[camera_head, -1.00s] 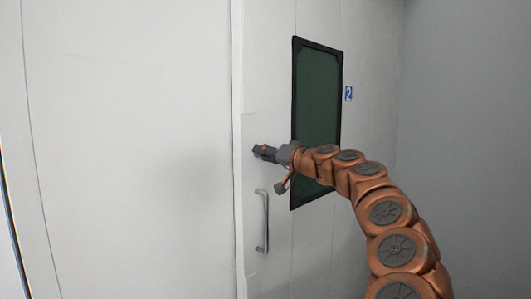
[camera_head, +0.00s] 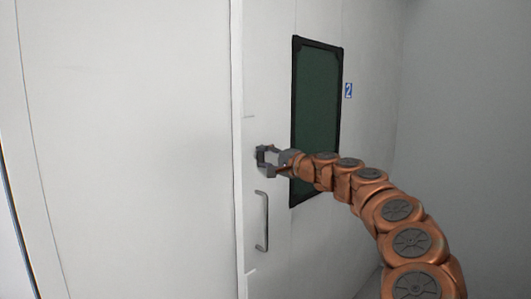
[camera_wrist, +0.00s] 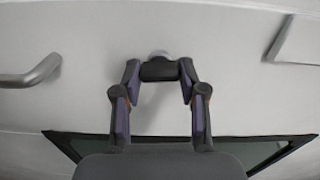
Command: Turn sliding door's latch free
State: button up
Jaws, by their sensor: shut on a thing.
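The white sliding door (camera_head: 276,90) has a dark green window in a black frame. The latch (camera_wrist: 158,72) is a dark bar in front of a pale round base on the door, between my fingertips in the wrist view. My gripper (camera_wrist: 160,74) is shut on the latch, one finger at each end of the bar. In the head view my gripper (camera_head: 266,157) is at the door's left part, above the pull handle, and mostly hides the latch. I cannot tell whether the latch is locked or free.
A metal pull handle (camera_head: 263,221) stands out from the door just below my gripper; it also shows at the left in the wrist view (camera_wrist: 32,75). The window (camera_head: 316,115) is to the right. A blue number 2 sign (camera_head: 348,90) is beside it. A white wall (camera_head: 130,150) fills the left.

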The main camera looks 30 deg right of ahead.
jog(key=shift+m, duration=0.6)
jog(key=o, duration=1.1)
jog(key=shift+o, duration=0.2)
jog(key=v, duration=1.2)
